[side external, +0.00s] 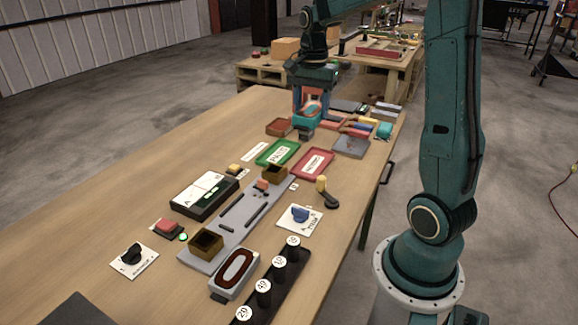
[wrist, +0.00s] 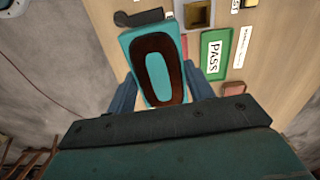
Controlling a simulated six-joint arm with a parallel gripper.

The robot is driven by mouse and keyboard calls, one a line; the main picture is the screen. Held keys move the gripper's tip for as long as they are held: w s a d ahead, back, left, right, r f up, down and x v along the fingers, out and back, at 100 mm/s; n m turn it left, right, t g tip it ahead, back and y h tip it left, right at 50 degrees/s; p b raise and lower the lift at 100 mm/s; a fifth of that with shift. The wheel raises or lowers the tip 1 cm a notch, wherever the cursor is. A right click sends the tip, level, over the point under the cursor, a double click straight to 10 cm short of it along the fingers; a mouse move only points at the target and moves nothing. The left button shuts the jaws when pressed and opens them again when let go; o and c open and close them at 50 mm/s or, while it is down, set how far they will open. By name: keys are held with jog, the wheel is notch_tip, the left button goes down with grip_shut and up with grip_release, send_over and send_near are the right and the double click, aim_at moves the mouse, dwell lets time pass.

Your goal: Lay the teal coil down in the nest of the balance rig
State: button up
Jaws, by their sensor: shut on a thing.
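My gripper (side external: 308,117) is at the far part of the table, above the surface, with its jaws shut on the teal coil (side external: 313,118). In the wrist view the coil (wrist: 156,72) is a teal block with a dark brown oval winding, held between the two blue fingers. The long grey plate with two brown square boxes, which looks like the balance rig (side external: 232,217), lies mid-table, nearer the camera. I cannot tell which part of it is the nest. One brown box (wrist: 198,14) shows at the top of the wrist view.
A green PASS tray (side external: 264,157) and a red tray (side external: 327,169) lie between my gripper and the plate. A grey coil with dark red winding (side external: 223,281) and a rack of black weights (side external: 271,285) stand in front. Several coloured parts lie behind.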

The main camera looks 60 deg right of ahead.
jog(key=w+a, duration=0.5)
jog(key=a, duration=0.3)
send_over(244, 211)
jog(key=shift+m, duration=0.3)
jog(key=shift+d+f, duration=0.15)
jog(key=shift+f, duration=9.45)
jog(key=shift+f, duration=0.15)
jog(key=o, duration=1.1)
jog(key=shift+o, duration=0.2)
notch_tip(244, 211, up, 12)
